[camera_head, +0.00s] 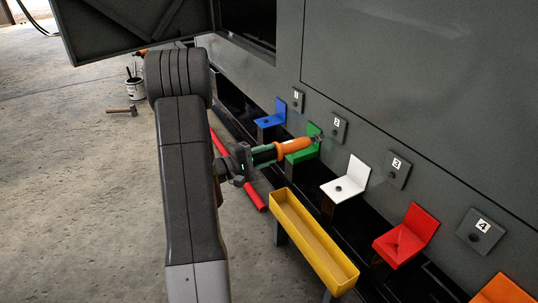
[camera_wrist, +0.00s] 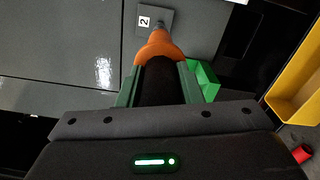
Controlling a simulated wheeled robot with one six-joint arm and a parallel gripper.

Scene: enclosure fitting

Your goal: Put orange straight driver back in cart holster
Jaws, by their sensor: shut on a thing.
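My gripper (camera_head: 264,156) is shut around the dark body of the orange straight driver (camera_head: 293,146). The driver lies roughly level, its orange front pointing right at the panel. In the wrist view the orange part (camera_wrist: 158,46) sticks out past my gripper (camera_wrist: 158,82), with its tip at or close to the plate marked 2 (camera_wrist: 152,22). I cannot tell whether the tip touches it. In the head view the driver is above the green bracket (camera_head: 305,153). I cannot make out a cart holster in either view.
Blue (camera_head: 271,118), white (camera_head: 346,182) and red (camera_head: 405,240) brackets line the dark panel, beside numbered plates. A yellow trough (camera_head: 328,262) stands in front, below my gripper. A red bar (camera_head: 252,192) is low behind my arm. Open floor lies left, with a bucket (camera_head: 135,90) and hammer (camera_head: 122,110).

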